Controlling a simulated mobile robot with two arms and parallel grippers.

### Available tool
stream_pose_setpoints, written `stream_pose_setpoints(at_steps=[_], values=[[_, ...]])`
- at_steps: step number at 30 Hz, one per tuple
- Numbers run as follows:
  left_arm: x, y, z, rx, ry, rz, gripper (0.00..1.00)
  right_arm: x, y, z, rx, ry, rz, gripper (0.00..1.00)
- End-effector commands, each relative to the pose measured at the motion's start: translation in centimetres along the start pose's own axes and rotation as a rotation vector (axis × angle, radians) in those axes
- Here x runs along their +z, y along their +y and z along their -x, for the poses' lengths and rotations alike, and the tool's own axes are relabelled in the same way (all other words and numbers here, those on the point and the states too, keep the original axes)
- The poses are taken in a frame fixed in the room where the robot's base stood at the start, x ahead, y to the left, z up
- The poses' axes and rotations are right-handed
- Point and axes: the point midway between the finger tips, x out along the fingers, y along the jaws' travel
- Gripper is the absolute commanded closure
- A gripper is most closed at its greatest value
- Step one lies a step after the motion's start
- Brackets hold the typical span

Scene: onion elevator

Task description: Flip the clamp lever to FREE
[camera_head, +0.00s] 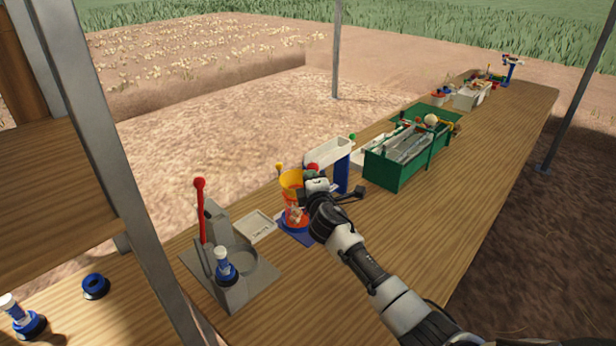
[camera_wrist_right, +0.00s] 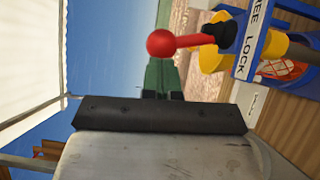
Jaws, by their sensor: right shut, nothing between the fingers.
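The clamp lever has a red ball knob (camera_wrist_right: 161,43) on a red arm that runs to a black hub in the right wrist view. A blue plate (camera_wrist_right: 264,22) beside the hub bears the words FREE and LOCK. I cannot tell which word the lever points to. In the head view the red knob (camera_head: 313,168) shows just behind my right gripper (camera_head: 315,186). In the wrist view my shut, empty right gripper (camera_wrist_right: 162,82) is just below the knob; whether it touches is unclear. My left gripper is not in view.
An orange-yellow container (camera_head: 291,184) stands beside the gripper, with a white trough (camera_head: 326,152) behind. A green bin (camera_head: 382,173) stands farther along the wooden table. A grey fixture (camera_head: 222,295) with a tall red-knobbed lever is at left. The table's right side is mostly clear.

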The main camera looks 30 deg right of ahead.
Motion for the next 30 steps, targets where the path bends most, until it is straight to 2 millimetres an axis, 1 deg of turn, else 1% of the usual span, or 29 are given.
stream_pose_setpoints(at_steps=[1, 3, 7, 18, 30], values=[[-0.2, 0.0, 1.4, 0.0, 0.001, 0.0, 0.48, 0.4, 1.0, -0.2, -0.019, -0.002, -0.027, 1.0], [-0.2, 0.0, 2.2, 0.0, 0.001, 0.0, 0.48, 0.8, 1.3, -0.5, -0.052, -0.003, -0.074, 1.0], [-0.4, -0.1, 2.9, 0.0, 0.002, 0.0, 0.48, 1.5, 1.3, -1.0, -0.059, -0.002, -0.085, 1.0], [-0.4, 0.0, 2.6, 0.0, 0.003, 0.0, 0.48, 3.8, 1.8, -2.6, -0.053, -0.001, -0.082, 1.0], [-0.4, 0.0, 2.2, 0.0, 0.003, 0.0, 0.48, 5.2, 1.7, -3.5, -0.055, -0.001, -0.083, 1.0]])
